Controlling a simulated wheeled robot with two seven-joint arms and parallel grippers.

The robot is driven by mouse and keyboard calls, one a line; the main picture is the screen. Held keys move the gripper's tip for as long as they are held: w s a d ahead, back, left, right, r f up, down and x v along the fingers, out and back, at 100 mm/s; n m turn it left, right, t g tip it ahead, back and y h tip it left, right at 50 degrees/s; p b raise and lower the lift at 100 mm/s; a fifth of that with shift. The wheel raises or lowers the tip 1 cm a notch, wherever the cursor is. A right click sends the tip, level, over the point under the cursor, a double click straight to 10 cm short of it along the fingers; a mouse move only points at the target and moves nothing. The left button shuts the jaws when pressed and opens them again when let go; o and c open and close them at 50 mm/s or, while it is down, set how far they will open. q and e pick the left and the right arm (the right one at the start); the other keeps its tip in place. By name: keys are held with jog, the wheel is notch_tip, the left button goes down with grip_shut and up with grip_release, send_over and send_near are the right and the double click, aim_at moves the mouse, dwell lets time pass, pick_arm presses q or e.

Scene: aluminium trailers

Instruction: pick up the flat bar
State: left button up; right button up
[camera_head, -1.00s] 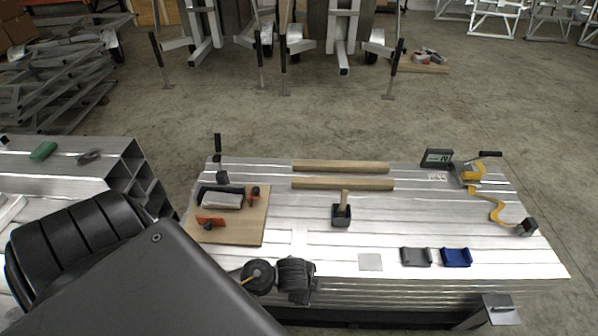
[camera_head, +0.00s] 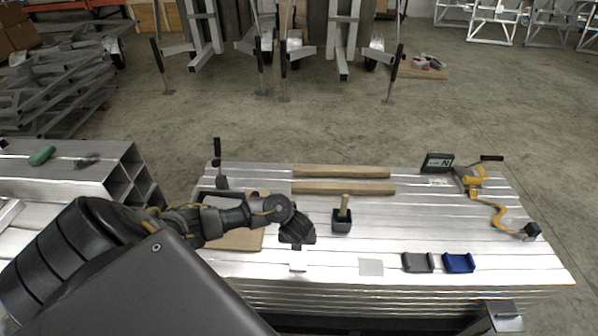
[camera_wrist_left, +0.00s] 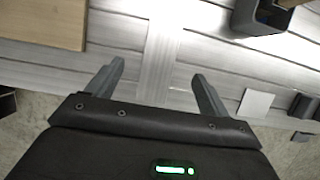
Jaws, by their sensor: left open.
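The flat bar is a pale silver strip; its near end (camera_head: 298,267) shows on the aluminium bench top (camera_head: 330,215) just below my left gripper (camera_head: 297,243) in the head view. The gripper and forearm hide the rest of it there. In the wrist view the flat bar (camera_wrist_left: 160,52) lies across the bench grooves, running up between the two fingers of my left gripper (camera_wrist_left: 157,72). The fingers are spread apart with nothing held, one on each side of the bar. The height above the bar is hard to tell. My right gripper is not in view.
A dark box with a wooden handle (camera_head: 342,220) stands right of the gripper. A wooden board (camera_head: 240,240) lies left, partly under my arm. A small pale plate (camera_head: 371,267), a grey bracket (camera_head: 417,263) and a blue bracket (camera_head: 458,262) lie right. Two wooden strips lie behind.

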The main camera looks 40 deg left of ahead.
pick_arm(q)
jog(key=b+x, duration=0.1)
jog(key=x, duration=0.2)
jog(key=shift+w+a+f, duration=0.1)
jog(key=shift+f, duration=0.25)
jog(key=shift+w+f+b, duration=0.15)
jog(key=shift+f+b, duration=0.15)
jog(key=shift+f, duration=0.1)
jog(key=b+x, duration=0.1)
jog(key=x, duration=0.2)
jog(key=shift+w+a+f, duration=0.15)
jog(key=shift+f, duration=0.15)
jog(key=shift+w+a+f, duration=0.1)
jog(key=shift+w+f, duration=0.05)
jog(key=shift+f, duration=0.2)
jog(key=shift+r, duration=0.1)
jog(key=c, duration=1.5)
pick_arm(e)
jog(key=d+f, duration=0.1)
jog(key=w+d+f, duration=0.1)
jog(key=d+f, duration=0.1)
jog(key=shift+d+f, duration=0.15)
pick_arm(q)
jog(key=shift+o, duration=0.2)
jog(key=shift+r, duration=0.1)
